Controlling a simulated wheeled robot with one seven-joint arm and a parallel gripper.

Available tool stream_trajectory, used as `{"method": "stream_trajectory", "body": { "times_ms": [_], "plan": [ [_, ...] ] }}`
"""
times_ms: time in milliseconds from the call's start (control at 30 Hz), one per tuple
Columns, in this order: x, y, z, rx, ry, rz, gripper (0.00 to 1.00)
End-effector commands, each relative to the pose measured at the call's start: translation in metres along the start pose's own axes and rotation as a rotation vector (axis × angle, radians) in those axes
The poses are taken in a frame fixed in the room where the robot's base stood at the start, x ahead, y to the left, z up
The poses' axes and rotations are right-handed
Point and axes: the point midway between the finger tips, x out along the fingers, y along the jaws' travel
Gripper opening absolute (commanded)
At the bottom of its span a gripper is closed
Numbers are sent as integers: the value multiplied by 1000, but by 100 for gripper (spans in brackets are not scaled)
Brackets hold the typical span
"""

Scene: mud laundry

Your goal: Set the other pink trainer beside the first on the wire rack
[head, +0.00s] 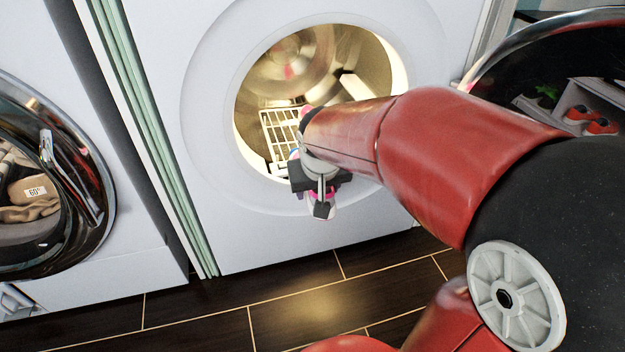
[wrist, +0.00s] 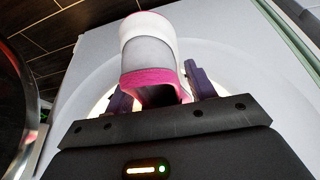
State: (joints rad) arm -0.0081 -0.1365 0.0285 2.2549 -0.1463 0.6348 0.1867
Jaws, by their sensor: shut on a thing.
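My gripper (head: 321,190) is shut on a pink and white trainer (head: 331,211), held in front of the dryer just below its round opening. In the wrist view the trainer (wrist: 150,48) shows its white and grey side and pink collar between the two dark fingers (wrist: 157,88). The white wire rack (head: 281,130) is inside the lit drum, partly hidden by my arm. A small pink patch (head: 306,111) shows at the rack's right, beside my arm; it may be the first trainer, mostly hidden.
The open dryer door (head: 484,70) is at the right, reflecting shelves with red shoes. A second machine with a round glass door (head: 75,190) and clothes inside stands left. The dryer's opening rim (head: 252,165) borders the drum. Dark tiled floor (head: 290,308) lies clear below.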

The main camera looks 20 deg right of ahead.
Motion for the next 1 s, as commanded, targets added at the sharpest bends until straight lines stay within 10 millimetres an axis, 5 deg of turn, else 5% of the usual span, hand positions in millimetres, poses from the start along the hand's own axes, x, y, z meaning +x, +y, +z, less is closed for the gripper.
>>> {"method": "stream_trajectory", "body": {
  "times_ms": [1000],
  "plan": [
    [54, -8, -111, 0, 1, 0, 26]
  ]
}}
